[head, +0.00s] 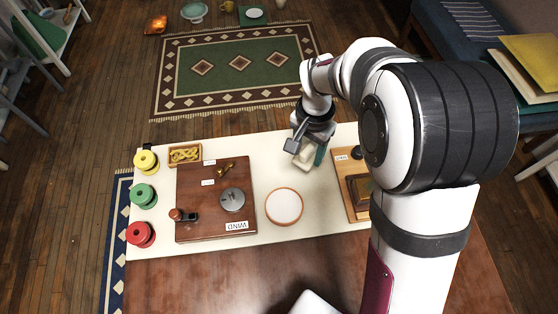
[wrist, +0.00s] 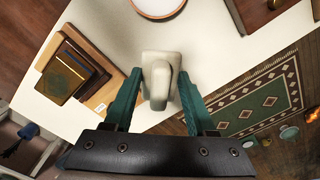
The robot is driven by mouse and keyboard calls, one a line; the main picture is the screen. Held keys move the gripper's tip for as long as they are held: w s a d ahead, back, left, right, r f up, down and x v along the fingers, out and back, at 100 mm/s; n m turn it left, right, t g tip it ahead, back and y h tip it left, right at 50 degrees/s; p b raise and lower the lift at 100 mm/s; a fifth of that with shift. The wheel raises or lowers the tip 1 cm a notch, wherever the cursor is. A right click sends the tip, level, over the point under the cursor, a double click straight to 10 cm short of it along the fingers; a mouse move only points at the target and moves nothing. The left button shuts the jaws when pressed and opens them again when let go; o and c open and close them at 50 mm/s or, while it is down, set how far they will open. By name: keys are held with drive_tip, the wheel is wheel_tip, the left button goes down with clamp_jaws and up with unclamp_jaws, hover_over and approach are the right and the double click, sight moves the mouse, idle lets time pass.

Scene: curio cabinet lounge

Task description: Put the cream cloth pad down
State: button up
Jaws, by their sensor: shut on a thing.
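The cream cloth pad (head: 304,158) is in my gripper (head: 311,153), over the far part of the white table runner in the head view. In the wrist view the pad (wrist: 160,62) shows a flat base with a raised grip between the green fingers of my gripper (wrist: 160,78). The fingers are shut on that grip. I cannot tell whether the base touches the runner or hangs just above it. In the head view my wrist hides part of the pad.
A round white dish with a brown rim (head: 284,207) lies nearer. A dark wooden board (head: 205,225) with metal parts is left, beside red, green and yellow spools (head: 143,196) and a box of yellow cord (head: 185,154). A light wooden board (head: 344,168) with brown blocks is right.

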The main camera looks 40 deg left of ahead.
hover_over(278, 167)
drive_tip(key=f, duration=0.4)
drive_tip(key=shift+w+d, duration=0.1)
drive_tip(key=shift+d, duration=0.1)
drive_tip(key=f, duration=0.4)
drive_tip(key=shift+a, duration=0.25)
drive_tip(key=shift+f, duration=0.15)
drive_tip(key=shift+f, duration=0.15)
